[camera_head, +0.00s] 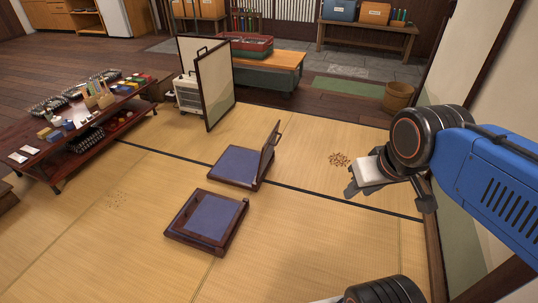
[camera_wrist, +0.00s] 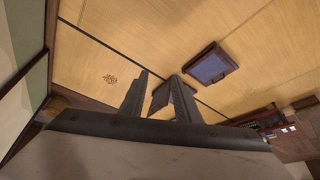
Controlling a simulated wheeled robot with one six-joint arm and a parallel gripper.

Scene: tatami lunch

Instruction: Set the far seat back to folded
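The far seat (camera_head: 236,167) is a low dark-wood floor chair with a blue cushion. Its seat back (camera_head: 270,150) stands up at the right end, tilted. The near seat (camera_head: 207,220) lies flat with its back folded down. In the wrist view, the near seat (camera_wrist: 211,66) is clear and the far seat (camera_wrist: 159,98) is partly hidden by my fingers. My gripper (camera_head: 354,186) is raised to the right of the far seat, apart from it. In the wrist view my gripper's fingers (camera_wrist: 160,77) are spread with nothing visible between the tips.
Brown crumbs (camera_head: 340,159) lie on the tatami right of the far seat. A folding screen (camera_head: 213,85) stands behind it. A low table (camera_head: 45,152) with goods is at the left. A wooden bucket (camera_head: 397,97) stands at the back right. Tatami around the seats is mostly clear.

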